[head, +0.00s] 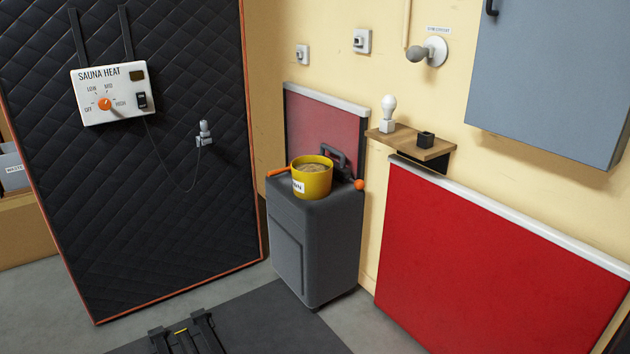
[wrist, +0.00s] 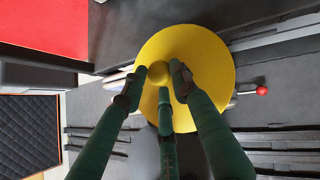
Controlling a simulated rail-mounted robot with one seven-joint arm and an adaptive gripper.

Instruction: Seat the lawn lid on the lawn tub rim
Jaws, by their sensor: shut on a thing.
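The yellow lawn tub (head: 316,182) stands upright on a grey cabinet (head: 317,235) in the head view. Its top is open and shows a grainy brown fill; part of a white label faces me. The round yellow lawn lid (wrist: 210,65) is in the wrist view, with a small yellow knob (wrist: 157,76) at its middle. My gripper (wrist: 160,80) has green fingers closed around this knob, so it holds the lid. The lid is apart from the tub; the tub does not show in the wrist view. The gripper and lid are outside the head view.
An orange-tipped handle (head: 279,172), a black handle (head: 335,160) and an orange ball (head: 359,185) are close around the tub. A wooden shelf (head: 430,151) with a bulb juts from the wall at right. A red-ended rod (wrist: 262,90) shows beside the lid.

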